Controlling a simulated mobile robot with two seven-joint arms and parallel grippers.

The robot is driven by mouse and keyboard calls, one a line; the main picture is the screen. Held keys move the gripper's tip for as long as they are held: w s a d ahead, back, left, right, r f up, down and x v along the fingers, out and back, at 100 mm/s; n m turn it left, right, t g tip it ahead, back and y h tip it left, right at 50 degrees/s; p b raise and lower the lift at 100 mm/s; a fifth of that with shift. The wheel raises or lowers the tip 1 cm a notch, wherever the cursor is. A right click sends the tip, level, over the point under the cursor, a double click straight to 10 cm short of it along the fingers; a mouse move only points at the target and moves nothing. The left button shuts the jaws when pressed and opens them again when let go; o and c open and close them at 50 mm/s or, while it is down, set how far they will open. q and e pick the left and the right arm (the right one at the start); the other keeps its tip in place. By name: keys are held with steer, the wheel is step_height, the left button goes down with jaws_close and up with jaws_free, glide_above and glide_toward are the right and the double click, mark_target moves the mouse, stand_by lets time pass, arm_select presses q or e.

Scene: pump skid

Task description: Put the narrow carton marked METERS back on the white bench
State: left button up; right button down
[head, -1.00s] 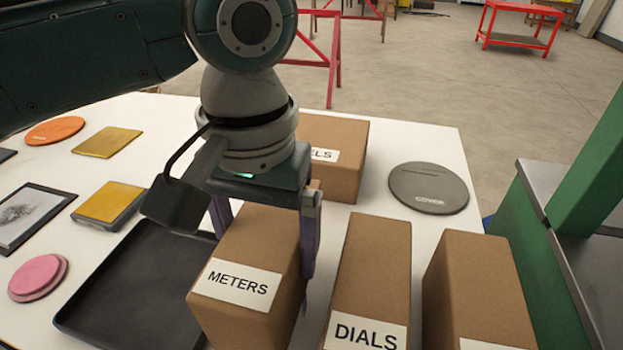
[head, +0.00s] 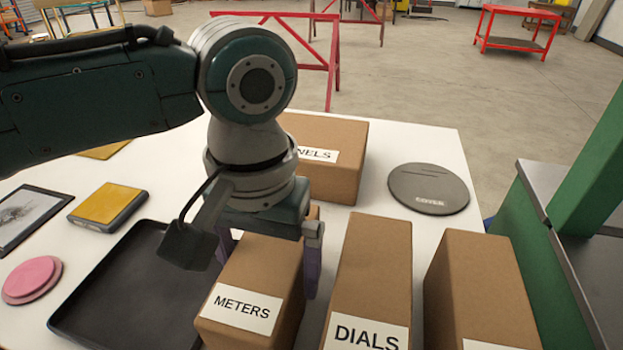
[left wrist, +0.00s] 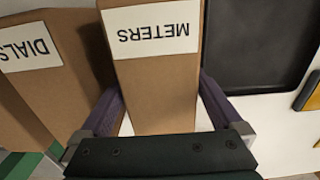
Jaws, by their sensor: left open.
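The narrow brown METERS carton (head: 252,275) stands upright at the front of the white bench (head: 430,150); its foot is out of sight in the head view. My left gripper (head: 268,270) is above it, with one finger on each side of the carton. In the left wrist view, the carton (left wrist: 158,90) lies between the spread fingers, with small gaps beside it. The left gripper is open. My right gripper is not in view.
The DIALS carton (head: 372,270) stands close on the right, with another carton (head: 480,290) beyond it. A black tray (head: 130,290) lies close on the left. A PANELS carton (head: 335,180) and a grey round cover (head: 428,188) are behind.

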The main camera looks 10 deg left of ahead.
arm_select(q)
step_height(320, 180, up, 12)
steer(key=shift+r+p, duration=0.15)
steer(key=shift+p, duration=0.95)
steer(key=shift+d, duration=0.1)
